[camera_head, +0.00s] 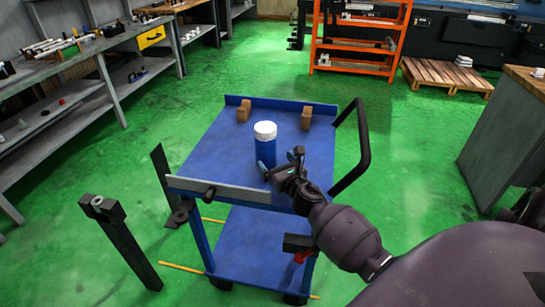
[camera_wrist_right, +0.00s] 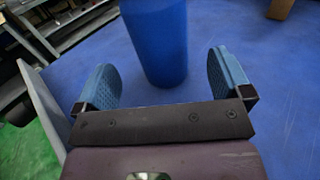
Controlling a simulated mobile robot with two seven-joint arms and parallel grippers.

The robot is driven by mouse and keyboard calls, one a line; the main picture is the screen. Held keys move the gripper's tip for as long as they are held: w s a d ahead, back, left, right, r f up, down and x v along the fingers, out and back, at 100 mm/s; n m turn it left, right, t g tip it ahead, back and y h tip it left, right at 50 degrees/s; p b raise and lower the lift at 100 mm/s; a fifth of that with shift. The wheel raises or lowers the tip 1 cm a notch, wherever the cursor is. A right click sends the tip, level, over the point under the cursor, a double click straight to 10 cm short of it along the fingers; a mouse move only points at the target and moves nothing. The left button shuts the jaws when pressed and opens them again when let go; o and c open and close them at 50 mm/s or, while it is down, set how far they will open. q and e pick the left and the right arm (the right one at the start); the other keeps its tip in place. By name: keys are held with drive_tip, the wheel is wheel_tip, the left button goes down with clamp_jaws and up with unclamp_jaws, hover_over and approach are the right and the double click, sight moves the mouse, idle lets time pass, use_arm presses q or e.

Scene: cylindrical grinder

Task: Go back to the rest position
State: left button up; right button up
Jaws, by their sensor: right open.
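A blue bottle with a white cap (camera_head: 265,145) stands upright on the top shelf of a blue cart (camera_head: 215,150). My right gripper (camera_head: 276,172) is at the near side of the bottle, low above the shelf. In the right wrist view, the blue bottle (camera_wrist_right: 157,40) stands just beyond the open blue fingers of the right gripper (camera_wrist_right: 163,80). A gap shows on each side, and nothing is held. The bottle's cap is out of the wrist view. My left gripper is not in view.
Two brown blocks (camera_head: 243,111) (camera_head: 307,117) stand at the cart's far edge. A black handle loop (camera_head: 357,155) rises at its right. Dark posts (camera_head: 122,240) stand left of the cart.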

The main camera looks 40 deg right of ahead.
drive_tip(key=shift+s, duration=0.3)
idle(0.4)
